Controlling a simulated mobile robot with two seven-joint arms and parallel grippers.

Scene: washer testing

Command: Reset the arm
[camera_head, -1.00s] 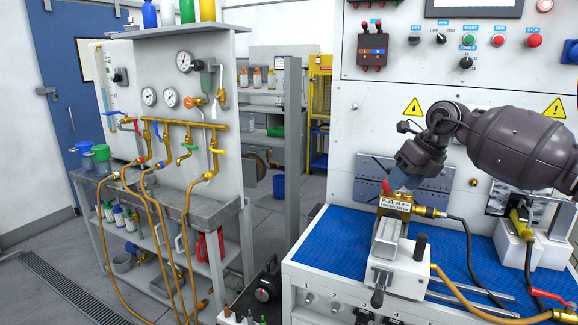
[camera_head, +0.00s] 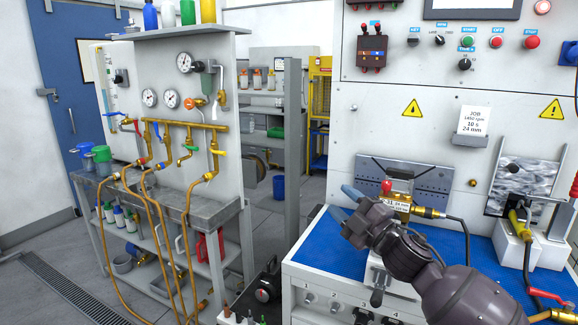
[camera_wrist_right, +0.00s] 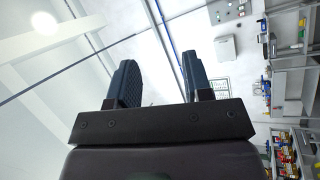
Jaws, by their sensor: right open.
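My right arm comes in from the lower right of the head view, over the blue-matted bench (camera_head: 318,251). My right gripper (camera_head: 344,204) points up and left at the bench's left side, its blue fingers apart and empty. My left gripper is not in view.
A white control panel (camera_head: 440,80) with buttons stands behind the bench. A plumbing stand (camera_head: 165,110) with gauges and hoses is at left. A grey post (camera_head: 293,150) stands between them. White blocks (camera_head: 513,245) and a red-handled valve (camera_head: 550,296) are at right.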

